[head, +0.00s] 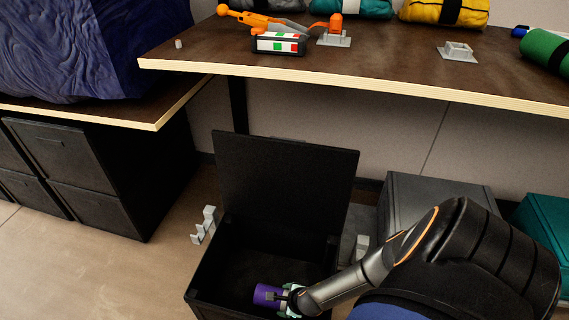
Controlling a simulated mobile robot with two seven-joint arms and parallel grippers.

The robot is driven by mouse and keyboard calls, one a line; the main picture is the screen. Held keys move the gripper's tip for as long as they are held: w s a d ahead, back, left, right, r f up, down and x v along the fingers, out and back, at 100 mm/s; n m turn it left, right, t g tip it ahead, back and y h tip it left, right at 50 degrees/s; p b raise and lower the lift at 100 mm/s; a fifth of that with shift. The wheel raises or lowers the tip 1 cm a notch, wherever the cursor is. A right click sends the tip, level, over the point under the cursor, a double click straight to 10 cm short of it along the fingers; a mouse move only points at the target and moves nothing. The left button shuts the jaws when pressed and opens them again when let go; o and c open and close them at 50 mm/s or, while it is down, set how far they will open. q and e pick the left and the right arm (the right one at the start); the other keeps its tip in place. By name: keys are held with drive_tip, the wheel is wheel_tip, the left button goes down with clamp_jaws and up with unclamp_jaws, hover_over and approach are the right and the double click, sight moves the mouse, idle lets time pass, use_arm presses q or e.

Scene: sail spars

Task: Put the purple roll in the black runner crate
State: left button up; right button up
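The purple roll (266,295) is inside the outline of the black crate, near its front right part. The black crate (228,245) stands on the floor with its lid (285,180) raised at the back. My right gripper (282,298) reaches down from the right, its fingers at the right end of the purple roll, and appears to be closed on it. I cannot tell whether the roll touches the crate floor. My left gripper is not in view.
A brown table (390,65) with a pale edge spans the back and holds rolled sails, an orange tool (262,22) and small grey holders. A grey crate (405,200) and a teal crate (540,225) stand at the right. Black drawers (90,180) stand left. Floor at lower left is clear.

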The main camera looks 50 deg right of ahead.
drive_tip(key=o, duration=1.5)
use_arm(q)
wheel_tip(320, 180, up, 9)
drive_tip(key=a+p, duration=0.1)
drive_tip(key=p, duration=0.7)
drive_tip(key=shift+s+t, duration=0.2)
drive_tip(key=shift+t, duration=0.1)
use_arm(e)
drive_tip(key=v, duration=1.2)
drive_tip(key=shift+r, duration=0.1)
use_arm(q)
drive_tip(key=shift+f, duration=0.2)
use_arm(e)
drive_tip(key=shift+w, duration=0.1)
